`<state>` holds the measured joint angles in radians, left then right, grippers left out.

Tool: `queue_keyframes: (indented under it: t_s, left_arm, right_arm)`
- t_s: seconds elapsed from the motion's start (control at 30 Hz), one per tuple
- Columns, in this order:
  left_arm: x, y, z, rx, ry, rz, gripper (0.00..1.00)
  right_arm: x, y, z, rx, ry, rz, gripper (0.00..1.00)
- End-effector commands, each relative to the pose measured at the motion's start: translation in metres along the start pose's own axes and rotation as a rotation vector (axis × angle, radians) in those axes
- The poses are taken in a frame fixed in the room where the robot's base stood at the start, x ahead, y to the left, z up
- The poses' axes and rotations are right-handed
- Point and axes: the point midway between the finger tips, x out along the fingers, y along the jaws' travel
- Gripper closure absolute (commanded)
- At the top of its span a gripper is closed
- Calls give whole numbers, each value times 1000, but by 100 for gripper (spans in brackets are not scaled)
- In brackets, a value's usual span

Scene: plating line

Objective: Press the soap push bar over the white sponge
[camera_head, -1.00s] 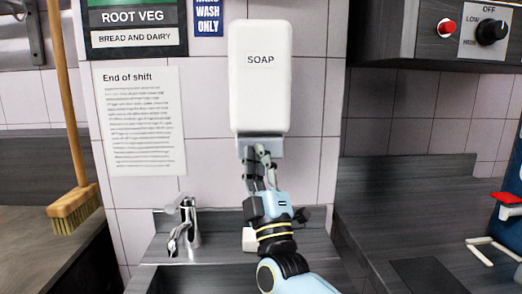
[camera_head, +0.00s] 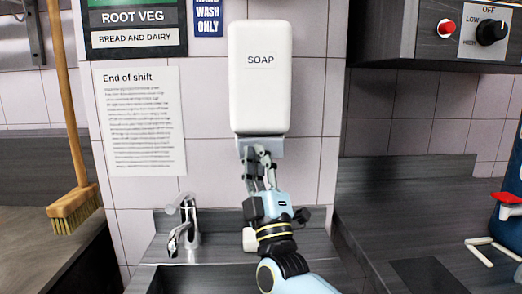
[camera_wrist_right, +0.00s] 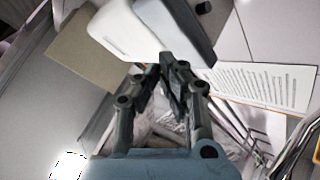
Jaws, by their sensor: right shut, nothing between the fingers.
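The white soap dispenser (camera_head: 259,80) is fixed to the tiled wall and labelled SOAP. Its grey push bar (camera_head: 275,147) is at the bottom, partly hidden by my fingers. My right gripper (camera_head: 256,152) is shut and empty, with its fingertips at the front of the push bar. I cannot tell whether they touch it. In the right wrist view the shut fingers (camera_wrist_right: 165,72) point at the dispenser's underside. The white sponge (camera_head: 248,240) is on the sink ledge below the dispenser, mostly hidden by my right wrist. My left gripper is not in view.
A chrome tap (camera_head: 188,228) stands left of my right arm at the sink (camera_head: 165,248). A printed sheet (camera_head: 141,120) is on the wall. A broom (camera_head: 75,205) is at the left. A control box (camera_head: 440,32) overhangs the right counter (camera_head: 390,215).

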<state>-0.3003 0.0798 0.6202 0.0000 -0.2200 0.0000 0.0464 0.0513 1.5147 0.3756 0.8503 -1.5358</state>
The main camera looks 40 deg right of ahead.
Motion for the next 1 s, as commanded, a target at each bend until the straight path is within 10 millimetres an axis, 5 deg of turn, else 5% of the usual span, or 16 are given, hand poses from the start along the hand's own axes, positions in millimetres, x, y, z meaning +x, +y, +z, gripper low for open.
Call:
queue_keyframes:
  t_s: [1.0]
  left_arm:
    - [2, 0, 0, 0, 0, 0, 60]
  right_arm:
    - [9, -6, 6, 0, 0, 0, 100]
